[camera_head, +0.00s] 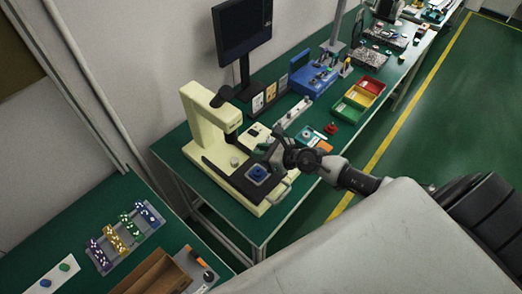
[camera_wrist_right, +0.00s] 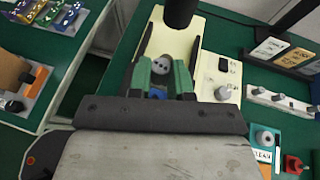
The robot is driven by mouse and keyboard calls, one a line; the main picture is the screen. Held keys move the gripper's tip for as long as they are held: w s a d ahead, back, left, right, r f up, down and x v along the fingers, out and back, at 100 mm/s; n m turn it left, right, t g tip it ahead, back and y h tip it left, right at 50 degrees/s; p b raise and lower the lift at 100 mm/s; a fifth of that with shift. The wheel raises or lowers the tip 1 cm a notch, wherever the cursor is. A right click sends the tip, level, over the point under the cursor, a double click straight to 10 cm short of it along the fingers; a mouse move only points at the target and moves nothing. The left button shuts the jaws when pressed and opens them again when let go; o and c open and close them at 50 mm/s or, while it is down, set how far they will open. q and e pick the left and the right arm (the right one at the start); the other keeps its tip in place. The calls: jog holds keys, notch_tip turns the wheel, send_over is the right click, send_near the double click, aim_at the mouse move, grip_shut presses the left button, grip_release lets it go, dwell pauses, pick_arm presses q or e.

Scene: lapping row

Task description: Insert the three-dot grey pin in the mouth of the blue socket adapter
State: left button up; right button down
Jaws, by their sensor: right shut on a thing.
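My right gripper (camera_wrist_right: 161,72) is shut, with its green fingers on either side of a grey pin (camera_wrist_right: 161,64) whose rounded face shows small dark dots. In the head view the right gripper (camera_head: 264,150) is above the stage of the cream instrument, and the pin cannot be made out there. The blue socket adapter (camera_head: 257,172) sits in a dark block on that stage, below the gripper in the picture. In the wrist view part of the blue adapter (camera_wrist_right: 157,93) shows between the fingers, and the rest is hidden. The pin appears apart from the adapter's mouth. My left gripper is not in view.
The cream instrument (camera_head: 196,110) rises at the left of the stage. A small pale cylinder (camera_head: 234,161) stands on its dark plate. A monitor (camera_head: 243,28), blue machine (camera_head: 314,78) and coloured bins (camera_head: 358,96) are behind. A second bench at lower left carries racks (camera_head: 124,236).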

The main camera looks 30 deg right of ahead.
notch_tip(320, 180, down, 4)
jog(key=b, duration=0.4)
jog(key=shift+s+f, duration=0.1)
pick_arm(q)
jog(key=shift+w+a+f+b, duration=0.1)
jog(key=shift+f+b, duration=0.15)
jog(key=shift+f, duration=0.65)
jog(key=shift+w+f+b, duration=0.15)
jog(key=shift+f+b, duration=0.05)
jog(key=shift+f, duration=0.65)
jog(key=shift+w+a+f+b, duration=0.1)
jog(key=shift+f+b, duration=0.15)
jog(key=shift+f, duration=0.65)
pick_arm(e)
jog(key=shift+d+f, duration=0.1)
jog(key=shift+f, duration=0.7)
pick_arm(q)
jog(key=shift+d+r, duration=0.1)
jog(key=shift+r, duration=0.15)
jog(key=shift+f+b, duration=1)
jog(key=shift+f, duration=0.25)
pick_arm(e)
jog(key=shift+s+f, duration=0.1)
jog(key=shift+f, duration=1.25)
jog(key=c, duration=1)
grip_release()
jog(key=shift+o, duration=0.2)
